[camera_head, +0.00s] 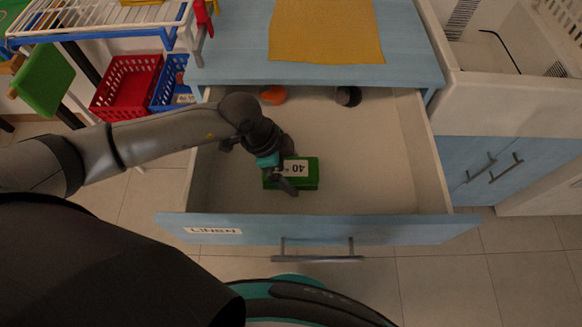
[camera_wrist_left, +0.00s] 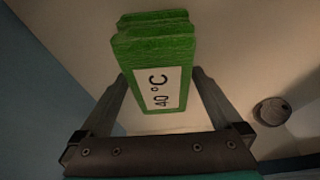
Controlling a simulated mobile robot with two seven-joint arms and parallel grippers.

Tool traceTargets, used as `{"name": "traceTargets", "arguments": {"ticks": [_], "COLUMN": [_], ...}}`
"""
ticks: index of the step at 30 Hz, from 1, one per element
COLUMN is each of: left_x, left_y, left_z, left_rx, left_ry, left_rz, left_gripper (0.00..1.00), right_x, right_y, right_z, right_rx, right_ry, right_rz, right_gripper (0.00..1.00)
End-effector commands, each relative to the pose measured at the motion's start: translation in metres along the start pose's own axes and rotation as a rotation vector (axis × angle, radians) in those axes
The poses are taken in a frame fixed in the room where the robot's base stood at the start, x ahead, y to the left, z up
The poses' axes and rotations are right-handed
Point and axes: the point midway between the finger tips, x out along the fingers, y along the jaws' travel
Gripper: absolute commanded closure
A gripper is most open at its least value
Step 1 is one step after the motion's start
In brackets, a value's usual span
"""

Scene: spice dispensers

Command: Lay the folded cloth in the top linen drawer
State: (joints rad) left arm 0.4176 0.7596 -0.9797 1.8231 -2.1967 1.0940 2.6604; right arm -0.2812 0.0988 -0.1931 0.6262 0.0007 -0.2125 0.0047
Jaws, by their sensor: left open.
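The folded cloth (camera_head: 308,180) is a thick green block with a white "40 °C" label, and it lies on the floor of the open drawer marked LINEN (camera_head: 400,165). My left gripper (camera_head: 283,180) is open over the cloth in the drawer and partly covers it in the head view. In the left wrist view the cloth (camera_wrist_left: 150,45) lies between the two spread fingers (camera_wrist_left: 157,80); I cannot tell whether they touch it. My right gripper is not in view.
An orange ball-like thing (camera_head: 273,94) and a dark round thing (camera_head: 348,97) lie at the drawer's back. A yellow mat (camera_head: 325,30) covers part of the blue top (camera_head: 230,50). Red (camera_head: 127,85) and blue (camera_head: 172,82) baskets stand left. The drawer's right side is clear.

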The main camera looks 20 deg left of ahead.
Motion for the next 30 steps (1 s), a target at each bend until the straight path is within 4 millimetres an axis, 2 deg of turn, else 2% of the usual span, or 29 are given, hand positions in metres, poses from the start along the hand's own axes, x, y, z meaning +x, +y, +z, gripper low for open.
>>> {"name": "traceTargets", "arguments": {"ticks": [5,12,18,24,30], "left_x": [-0.018,-0.070,-0.105,-0.120,-0.121], "left_y": [0.000,-0.001,0.000,0.000,0.000], "left_z": [-0.001,-0.001,0.000,0.000,0.000], "left_rx": [0.000,0.000,0.000,0.000,0.000], "left_ry": [0.000,-0.001,-0.002,0.000,0.000], "left_rz": [0.000,-0.003,0.000,0.000,0.001], "left_gripper": [0.00,0.00,0.00,0.00,0.00], "right_x": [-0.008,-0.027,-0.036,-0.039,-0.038], "right_y": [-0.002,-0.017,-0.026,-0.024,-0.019], "right_z": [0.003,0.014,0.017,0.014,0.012], "right_rx": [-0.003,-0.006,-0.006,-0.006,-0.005], "right_ry": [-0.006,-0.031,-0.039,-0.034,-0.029], "right_rz": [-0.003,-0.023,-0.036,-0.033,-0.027], "right_gripper": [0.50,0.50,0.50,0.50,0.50]}}
